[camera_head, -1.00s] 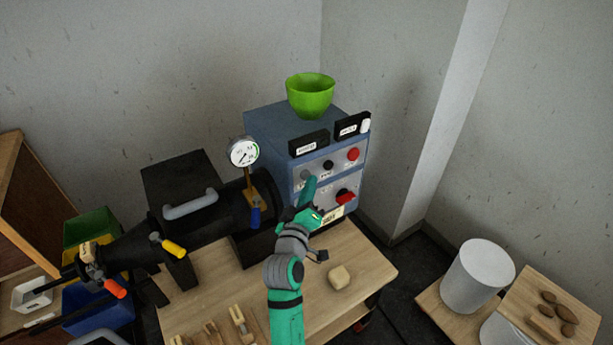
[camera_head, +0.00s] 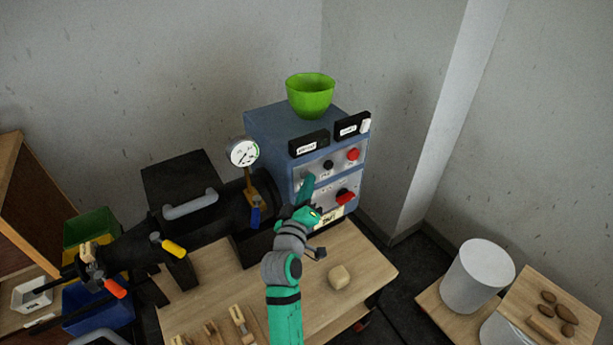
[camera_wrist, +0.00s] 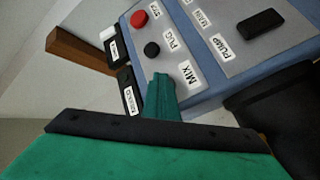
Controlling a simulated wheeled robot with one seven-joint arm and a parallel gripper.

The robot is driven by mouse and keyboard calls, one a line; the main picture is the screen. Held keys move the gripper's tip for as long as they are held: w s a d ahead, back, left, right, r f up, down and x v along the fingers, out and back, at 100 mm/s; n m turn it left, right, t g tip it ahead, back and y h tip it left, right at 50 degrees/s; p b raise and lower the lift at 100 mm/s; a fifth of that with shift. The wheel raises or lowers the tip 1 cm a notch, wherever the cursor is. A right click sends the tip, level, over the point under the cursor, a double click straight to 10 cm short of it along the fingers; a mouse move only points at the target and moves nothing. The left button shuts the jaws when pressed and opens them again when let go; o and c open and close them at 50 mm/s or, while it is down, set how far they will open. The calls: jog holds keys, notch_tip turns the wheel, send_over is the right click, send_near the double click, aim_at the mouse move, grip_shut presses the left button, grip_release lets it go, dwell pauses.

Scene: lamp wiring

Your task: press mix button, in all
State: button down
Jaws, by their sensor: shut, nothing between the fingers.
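The blue control box (camera_head: 275,128) stands on the wooden table, with a grey panel of buttons on its front. My green gripper (camera_head: 307,180) is shut and empty, with its tip at the left end of the upper button row. In the wrist view the shut fingers (camera_wrist: 162,92) reach the panel beside the MIX label (camera_wrist: 187,75). The mix button is hidden behind the fingertips there, and I cannot tell whether they touch it. The black PUG button (camera_wrist: 152,49) and a red button (camera_wrist: 138,19) are beyond it, uncovered.
A green bowl (camera_head: 310,97) stands on top of the box. A black machine (camera_head: 183,180) with a pressure gauge (camera_head: 243,152) is to the left. A pale block (camera_head: 339,278) lies on the table (camera_head: 365,262) below my arm. A black switch (camera_wrist: 260,23) is on the lower panel.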

jog(key=shift+w+a, duration=0.2)
jog(key=shift+a, duration=0.25)
dwell(0.6)
jog(key=shift+s+d, duration=0.65)
jog(key=shift+s, duration=0.25)
jog(key=shift+d, duration=0.1)
jog(key=s+d, duration=0.1)
jog(key=s, duration=0.1)
jog(key=s+d, duration=0.2)
dwell(0.9)
